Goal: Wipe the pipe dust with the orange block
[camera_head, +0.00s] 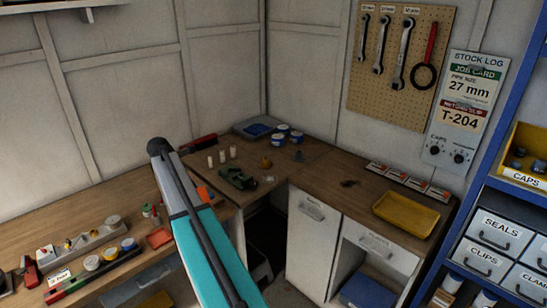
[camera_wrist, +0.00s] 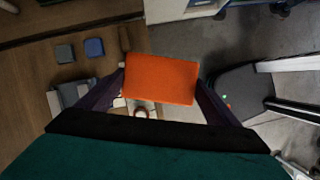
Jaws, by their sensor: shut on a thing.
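The orange block (camera_wrist: 160,78) is between the two dark fingers of my gripper (camera_wrist: 160,88) in the wrist view, and the gripper is shut on it. The block is apart from the surfaces below, as far as I can tell. In the head view my teal arm hides the gripper; an orange patch (camera_head: 205,194) shows beside the arm, and I cannot tell if it is the block. A dark smudge (camera_head: 350,183) lies on the right bench top; I cannot tell if it is the pipe dust. No pipe is clearly identifiable.
A green vise-like tool (camera_head: 238,179) and several small jars stand on the corner bench. A yellow tray (camera_head: 405,213) lies on the right bench. A pegboard (camera_head: 400,60) with wrenches hangs behind. A blue shelf rack (camera_head: 490,180) stands at right. Tools crowd the left bench (camera_head: 135,190).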

